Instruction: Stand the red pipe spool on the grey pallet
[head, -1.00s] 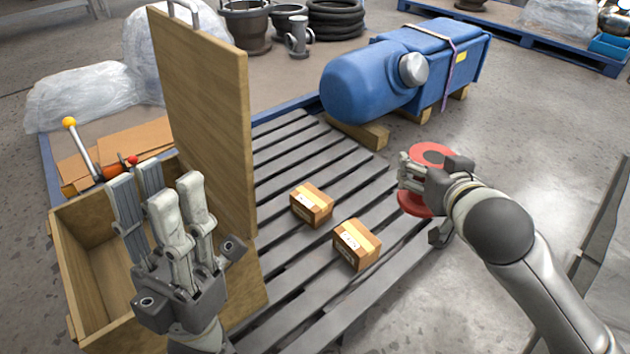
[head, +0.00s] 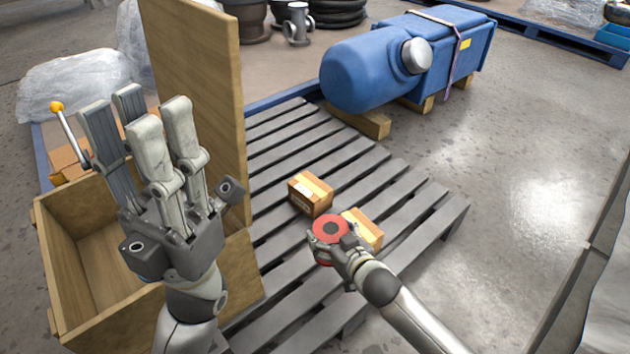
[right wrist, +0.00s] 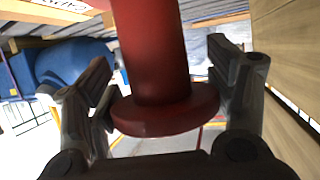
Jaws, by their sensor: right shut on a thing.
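The red pipe spool (head: 326,230) shows one round flange with a dark bore facing up in the head view. My right gripper (head: 341,245) is shut on it, over the middle of the grey pallet (head: 405,190). In the right wrist view the red spool (right wrist: 155,60) runs between the fingers of my right gripper (right wrist: 165,85), with a flange near the palm. I cannot tell how far its lower end is above the slats. My left gripper (head: 138,125) is empty and open, fingers up, in front of the wooden crate.
Two small cartons stand on the pallet: one (head: 310,195) just behind the spool, the other (head: 364,228) partly hidden by it. The open wooden crate (head: 60,270) with its raised lid (head: 200,80) borders the left. A blue tank (head: 365,75) lies behind. The pallet's right slats are clear.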

